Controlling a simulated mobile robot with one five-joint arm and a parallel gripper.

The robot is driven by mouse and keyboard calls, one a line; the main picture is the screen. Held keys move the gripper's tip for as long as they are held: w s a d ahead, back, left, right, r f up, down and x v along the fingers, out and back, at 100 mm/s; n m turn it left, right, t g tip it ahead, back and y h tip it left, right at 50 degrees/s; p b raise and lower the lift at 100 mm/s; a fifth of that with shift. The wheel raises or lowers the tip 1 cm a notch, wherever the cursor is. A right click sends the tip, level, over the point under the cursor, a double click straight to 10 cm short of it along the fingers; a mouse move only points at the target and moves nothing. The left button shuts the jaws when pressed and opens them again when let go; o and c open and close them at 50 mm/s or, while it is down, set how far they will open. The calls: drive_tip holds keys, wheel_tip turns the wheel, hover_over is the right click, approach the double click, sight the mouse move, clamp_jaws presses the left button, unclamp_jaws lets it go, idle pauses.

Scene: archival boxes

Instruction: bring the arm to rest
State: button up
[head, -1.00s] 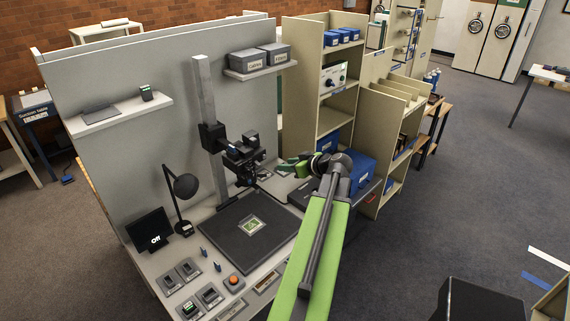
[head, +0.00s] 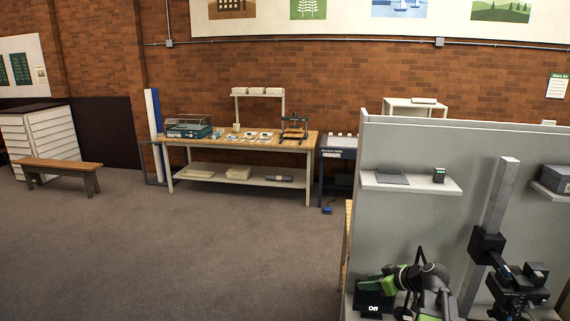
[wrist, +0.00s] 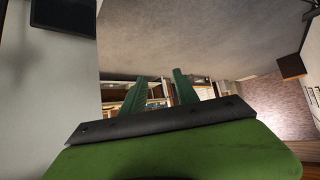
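My gripper (wrist: 160,78) shows in the wrist view with its two green fingers apart and nothing between them. In the head view my gripper (head: 364,281) is at the lower right, folded back beside my arm and pointing left. It is in front of the grey partition of the copy stand bench. A small dark screen reading "Off" (head: 373,309) shows just below it, partly covered. How far apart the two are, I cannot tell.
The copy stand's column (head: 491,215) and camera (head: 515,288) stand right of my arm. A shelf (head: 411,188) is on the partition (head: 400,225) above. A wooden workbench (head: 240,144) and a low bench (head: 60,168) stand by the brick wall. Open carpet (head: 200,250) lies at left.

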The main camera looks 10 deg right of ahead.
drive_tip(key=s+a+f+n+g, duration=0.1)
drive_tip(key=s+a+f+g, duration=0.1)
drive_tip(key=a, duration=0.7)
drive_tip(key=s+a+f+g, duration=0.1)
drive_tip(key=a+f+g, duration=0.15)
drive_tip(key=a, duration=0.65)
drive_tip(key=s+a+f+n+g, duration=0.1)
drive_tip(key=s+a+f+g, duration=0.15)
drive_tip(key=a, duration=0.55)
drive_tip(key=s+d+f+m+g+h, duration=0.1)
drive_tip(key=s+d+m+h, duration=0.3)
drive_tip(key=m, duration=0.4)
drive_tip(key=shift+s+d+f+g+h, duration=0.35)
drive_tip(key=shift+s+f+h, duration=0.2)
drive_tip(key=shift+s, duration=0.45)
